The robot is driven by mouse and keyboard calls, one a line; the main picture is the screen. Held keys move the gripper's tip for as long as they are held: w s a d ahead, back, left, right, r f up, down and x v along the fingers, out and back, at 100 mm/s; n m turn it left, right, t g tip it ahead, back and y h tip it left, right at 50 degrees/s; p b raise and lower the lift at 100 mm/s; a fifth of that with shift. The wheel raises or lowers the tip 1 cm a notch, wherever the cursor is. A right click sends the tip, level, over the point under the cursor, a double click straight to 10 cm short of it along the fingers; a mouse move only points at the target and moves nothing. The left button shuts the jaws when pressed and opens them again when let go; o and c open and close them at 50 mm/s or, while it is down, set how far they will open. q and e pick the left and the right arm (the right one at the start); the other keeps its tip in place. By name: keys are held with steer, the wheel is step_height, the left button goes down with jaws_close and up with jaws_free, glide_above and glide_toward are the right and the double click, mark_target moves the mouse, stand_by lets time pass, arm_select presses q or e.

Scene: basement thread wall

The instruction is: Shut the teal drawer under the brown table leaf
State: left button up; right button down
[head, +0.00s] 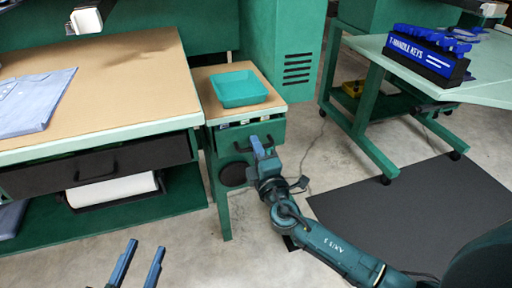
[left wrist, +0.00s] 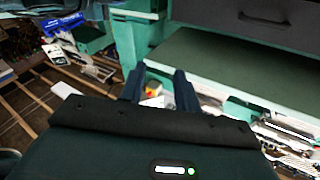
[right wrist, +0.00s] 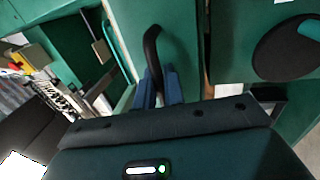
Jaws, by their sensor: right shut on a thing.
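The teal drawer (head: 231,139) stands under the brown table leaf (head: 205,82). It is pulled out somewhat, and a strip of its contents shows between its front and the leaf. My right gripper (head: 262,146) is at the drawer front, shut on its dark handle (right wrist: 152,48). In the right wrist view, the fingers of my right gripper (right wrist: 160,82) sit on either side of the handle's lower end, with the drawer front (right wrist: 182,25) behind. My left gripper (head: 138,262) is open and empty, low in front of the workbench; it also shows in the left wrist view (left wrist: 160,88).
A teal tray (head: 239,89) sits on the leaf. The workbench (head: 110,85) at left has a closed-looking dark drawer (head: 100,165) and a paper roll (head: 112,190) below. A pale green table (head: 480,75) with a blue key rack (head: 430,55) stands right. A dark mat (head: 420,210) covers floor.

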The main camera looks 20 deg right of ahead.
steer(key=shift+w, duration=0.1)
steer(key=w+b, duration=0.2)
steer(key=w, duration=0.1)
steer(key=shift+w+r, duration=0.1)
steer(key=shift+w, duration=0.05)
steer(key=c, duration=1.9)
jaws_free()
arm_select(q)
steer(key=shift+w+d, duration=0.1)
steer(key=shift+d, duration=0.15)
steer(key=shift+f, duration=0.15)
